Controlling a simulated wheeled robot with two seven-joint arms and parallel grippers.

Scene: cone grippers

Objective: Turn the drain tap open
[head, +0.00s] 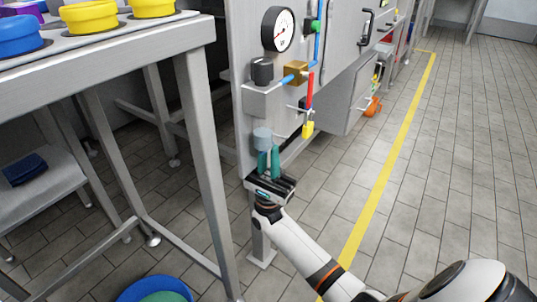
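My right gripper (268,152) reaches up from the bottom with its two teal fingers pointing at the underside of the grey machine panel. A grey-blue rounded knob (262,136) is right at its fingertips, and part of it seems to lie between the fingers. Whether they touch or grip it I cannot tell. Right of it hangs a valve with a red lever (310,86) pointing up and a yellow piece (308,129) below. No label shows which of these is the drain tap. My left gripper is out of view.
A steel table (120,50) with blue and yellow tubs stands at the left, its leg close to my arm. A pressure gauge (278,29), a brass block (295,70) and a dark knob (262,70) are on the panel. The tiled floor right of the yellow line (390,165) is clear.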

